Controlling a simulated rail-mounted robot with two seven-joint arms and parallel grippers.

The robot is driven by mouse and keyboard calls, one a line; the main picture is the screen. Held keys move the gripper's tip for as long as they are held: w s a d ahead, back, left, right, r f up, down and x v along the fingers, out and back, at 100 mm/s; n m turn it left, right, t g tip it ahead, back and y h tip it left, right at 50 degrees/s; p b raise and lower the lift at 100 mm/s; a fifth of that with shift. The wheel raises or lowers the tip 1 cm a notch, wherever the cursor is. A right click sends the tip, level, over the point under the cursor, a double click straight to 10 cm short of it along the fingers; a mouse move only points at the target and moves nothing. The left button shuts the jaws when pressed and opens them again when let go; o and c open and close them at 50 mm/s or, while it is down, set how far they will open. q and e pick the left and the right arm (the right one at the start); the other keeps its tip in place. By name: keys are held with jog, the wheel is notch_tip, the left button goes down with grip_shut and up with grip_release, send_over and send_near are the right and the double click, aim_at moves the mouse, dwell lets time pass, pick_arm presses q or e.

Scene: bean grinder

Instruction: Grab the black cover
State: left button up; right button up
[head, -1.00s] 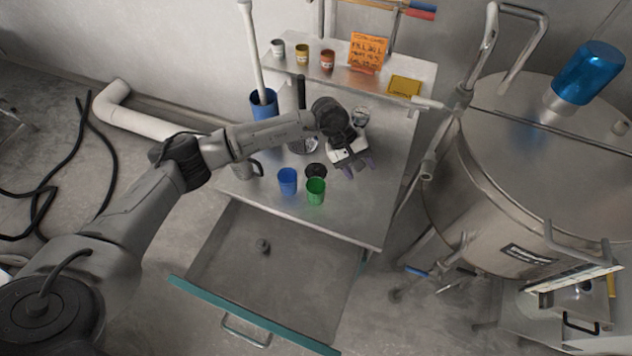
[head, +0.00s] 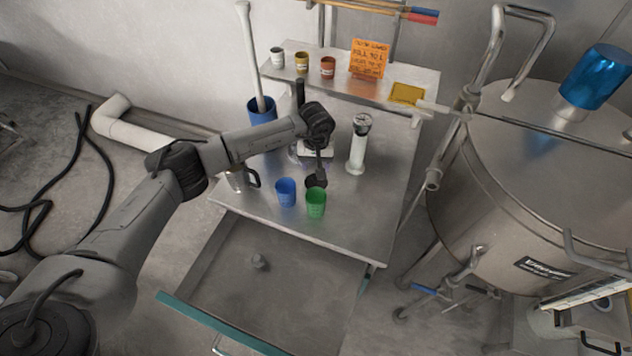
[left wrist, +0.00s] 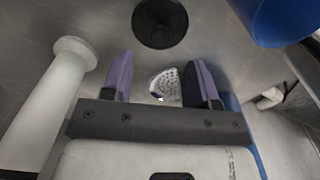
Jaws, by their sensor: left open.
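The black cover (head: 316,181) is a small dark round piece lying on the metal table, just behind the green cup (head: 316,203) and blue cup (head: 286,192). In the left wrist view the cover (left wrist: 160,22) is at the top centre, beyond the fingertips and apart from them. My left gripper (head: 311,167) is just behind the cover, pointing down, and partly hidden by its own wrist. In the left wrist view its purple fingers (left wrist: 162,72) are spread, with a perforated light plate (left wrist: 166,85) seen between them. My right gripper is out of view.
A white cylinder (head: 357,148) stands close to the right of my gripper. A metal jug (head: 238,180) is to the left and a blue bucket (head: 262,110) behind. An open drawer (head: 265,290) juts out in front. A large steel tank (head: 500,200) stands right.

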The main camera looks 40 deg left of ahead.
aim_at(316, 180)
pick_arm(q)
jog(key=shift+s+d+f+b, duration=0.1)
jog(key=shift+s+f+b, duration=0.1)
jog(key=shift+f, duration=1.2)
jog(key=shift+s+d+f+b, duration=0.1)
jog(key=shift+f+b, duration=0.05)
jog(key=shift+f, duration=1.2)
jog(key=shift+w, duration=0.1)
jog(key=shift+c, duration=0.4)
jog(key=c, duration=0.9)
